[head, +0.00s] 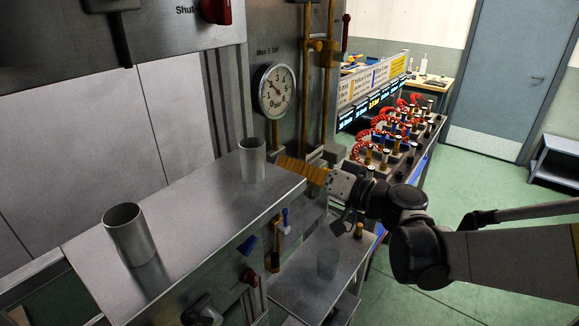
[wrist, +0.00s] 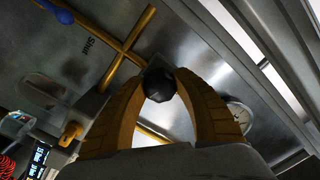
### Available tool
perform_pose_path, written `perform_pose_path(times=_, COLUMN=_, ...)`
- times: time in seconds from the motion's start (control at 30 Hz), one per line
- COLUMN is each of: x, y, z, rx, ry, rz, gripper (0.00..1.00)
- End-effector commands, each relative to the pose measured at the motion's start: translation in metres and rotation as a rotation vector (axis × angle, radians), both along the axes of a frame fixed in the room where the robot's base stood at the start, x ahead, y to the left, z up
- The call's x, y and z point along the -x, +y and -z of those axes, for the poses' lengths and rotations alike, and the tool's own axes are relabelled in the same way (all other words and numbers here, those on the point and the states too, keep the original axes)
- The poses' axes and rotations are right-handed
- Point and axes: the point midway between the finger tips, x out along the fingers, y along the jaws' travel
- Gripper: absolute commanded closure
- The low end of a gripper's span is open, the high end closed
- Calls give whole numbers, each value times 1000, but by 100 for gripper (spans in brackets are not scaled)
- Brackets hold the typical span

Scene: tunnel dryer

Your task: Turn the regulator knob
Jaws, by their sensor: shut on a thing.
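The regulator knob (wrist: 159,84) is a black, faceted, rounded knob in the middle of the wrist view, in front of a grey steel panel with yellow pipes. My gripper (wrist: 160,88) has two yellow ribbed fingers, shut on the knob from both sides with their tips against it. In the head view, my gripper (head: 288,165) reaches in from the right, below the round pressure gauge (head: 274,90) and beside the edge of the steel shelf. The knob cannot be made out there.
Two metal cups stand on the steel shelf (head: 195,215), one (head: 129,235) in front and one (head: 252,160) close to my gripper. Yellow pipes (head: 304,90) rise behind. A rack of red coiled hoses (head: 383,130) stands behind my wrist. Green floor at right is open.

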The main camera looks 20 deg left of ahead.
Motion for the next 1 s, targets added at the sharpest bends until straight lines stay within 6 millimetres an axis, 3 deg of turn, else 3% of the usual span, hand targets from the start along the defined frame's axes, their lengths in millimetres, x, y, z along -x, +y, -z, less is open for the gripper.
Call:
perform_pose_path(times=0.27, x=0, y=0, z=1, rx=-50, ry=122, rz=-1, gripper=96)
perform_pose_path(times=1.0, x=1, y=0, z=0, rx=-294, ry=714, rz=-1, gripper=96)
